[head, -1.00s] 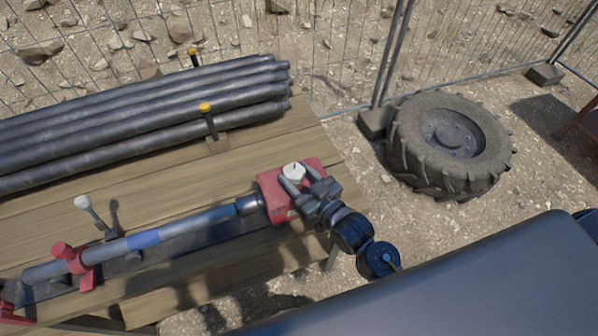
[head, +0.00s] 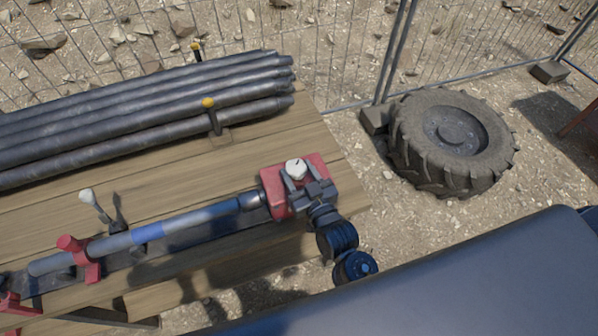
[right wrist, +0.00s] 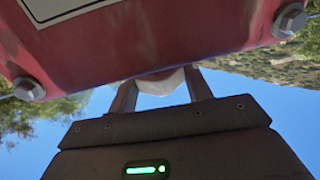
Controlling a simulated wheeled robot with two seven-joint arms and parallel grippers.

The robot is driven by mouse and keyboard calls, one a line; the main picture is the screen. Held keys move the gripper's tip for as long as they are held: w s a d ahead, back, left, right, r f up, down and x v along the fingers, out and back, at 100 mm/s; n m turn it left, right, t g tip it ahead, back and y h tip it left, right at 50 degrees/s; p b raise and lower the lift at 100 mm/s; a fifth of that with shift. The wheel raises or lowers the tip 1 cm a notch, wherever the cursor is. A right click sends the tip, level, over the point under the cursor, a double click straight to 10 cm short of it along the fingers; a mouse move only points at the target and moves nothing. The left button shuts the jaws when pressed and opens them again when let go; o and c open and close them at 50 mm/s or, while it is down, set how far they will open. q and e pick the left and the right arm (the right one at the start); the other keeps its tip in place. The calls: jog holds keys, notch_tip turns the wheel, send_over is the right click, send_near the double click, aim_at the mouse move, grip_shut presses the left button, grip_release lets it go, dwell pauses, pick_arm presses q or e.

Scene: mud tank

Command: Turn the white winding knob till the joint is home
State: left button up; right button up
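The white winding knob (head: 296,168) sits on top of a red block (head: 274,190) at the right end of a long dark pipe with a blue band (head: 148,232). My right gripper (head: 296,174) is at the knob, with its fingers apart, one on each side. In the right wrist view the white knob (right wrist: 162,83) shows between the two fingers (right wrist: 160,92), under the red housing (right wrist: 150,35). I cannot tell if the fingers touch it. The joint is partly hidden at the red block. My left gripper is not in view.
Several dark pipes (head: 130,122) lie on the wooden bench (head: 150,190) behind, held by yellow-capped posts (head: 211,115). A white-topped lever (head: 90,200) and a red clamp (head: 78,253) stand along the pipe. A large tyre (head: 450,140) lies by the wire fence.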

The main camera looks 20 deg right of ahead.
jog(key=o, duration=0.4)
jog(key=shift+s+f, duration=0.1)
jog(key=shift+s, duration=0.15)
jog(key=shift+s+d+b, duration=0.3)
jog(key=shift+s+b, duration=0.25)
jog(key=shift+s, duration=1.15)
jog(key=shift+s+d+b, duration=0.25)
jog(key=shift+s+b, duration=0.25)
jog(key=shift+s, duration=1.2)
jog(key=shift+s+d+b, duration=0.3)
jog(key=shift+s+b, duration=0.25)
jog(key=shift+s, duration=1.15)
